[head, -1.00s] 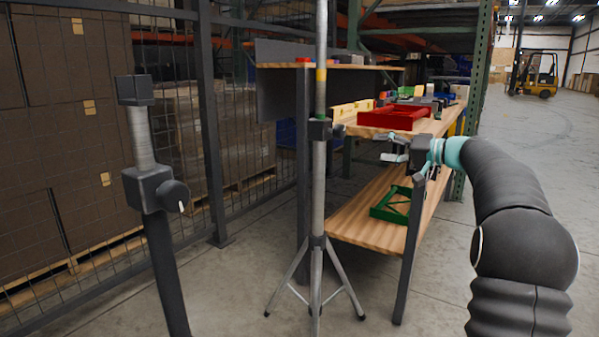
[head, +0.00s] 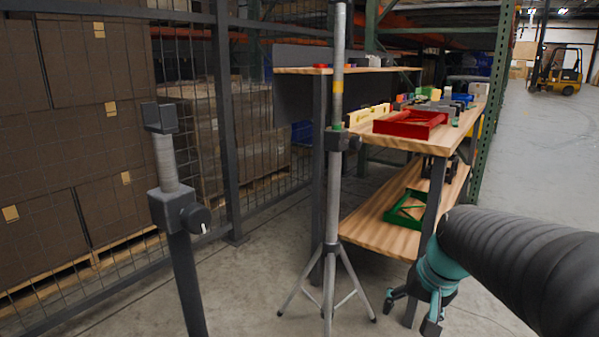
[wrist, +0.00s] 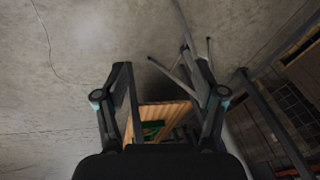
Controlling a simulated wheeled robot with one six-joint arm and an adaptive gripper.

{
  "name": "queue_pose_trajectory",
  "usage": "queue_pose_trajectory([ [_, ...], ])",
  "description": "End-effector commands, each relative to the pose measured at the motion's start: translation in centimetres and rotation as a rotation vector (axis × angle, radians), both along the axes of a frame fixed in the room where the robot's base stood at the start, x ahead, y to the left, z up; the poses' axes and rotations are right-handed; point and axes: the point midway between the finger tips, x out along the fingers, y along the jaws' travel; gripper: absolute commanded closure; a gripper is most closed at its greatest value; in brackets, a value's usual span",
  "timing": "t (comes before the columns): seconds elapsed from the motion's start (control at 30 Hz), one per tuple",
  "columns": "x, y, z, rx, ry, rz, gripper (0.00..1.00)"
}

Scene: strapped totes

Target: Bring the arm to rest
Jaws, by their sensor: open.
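My gripper (head: 411,310) hangs low at the lower right of the head view, in front of the shelf unit's front leg. Its two fingers are spread apart with nothing between them. In the wrist view my gripper (wrist: 160,85) is also open, with bare floor, the lower shelf and a tripod foot behind the fingers. My arm (head: 520,255) reaches in from the right edge and bends down to the gripper.
A tripod pole (head: 333,200) stands left of my gripper. A red tote (head: 409,123) sits on the workbench top (head: 385,141), a green tote (head: 405,212) on the lower shelf (head: 365,229). A dark post (head: 180,250) stands at left.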

Motion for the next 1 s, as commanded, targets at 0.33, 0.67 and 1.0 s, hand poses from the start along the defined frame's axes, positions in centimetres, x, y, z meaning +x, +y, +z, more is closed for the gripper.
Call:
queue_pose_trajectory([
  [0.33, -11.1, 2.1, 2.0, -0.224, -0.065, 0.179, 0.30],
  [0.67, -14.1, 4.4, 6.3, -0.253, -0.210, 0.261, 0.30],
  [1.0, -14.1, 4.8, 6.5, -0.251, -0.217, 0.274, 0.30],
])
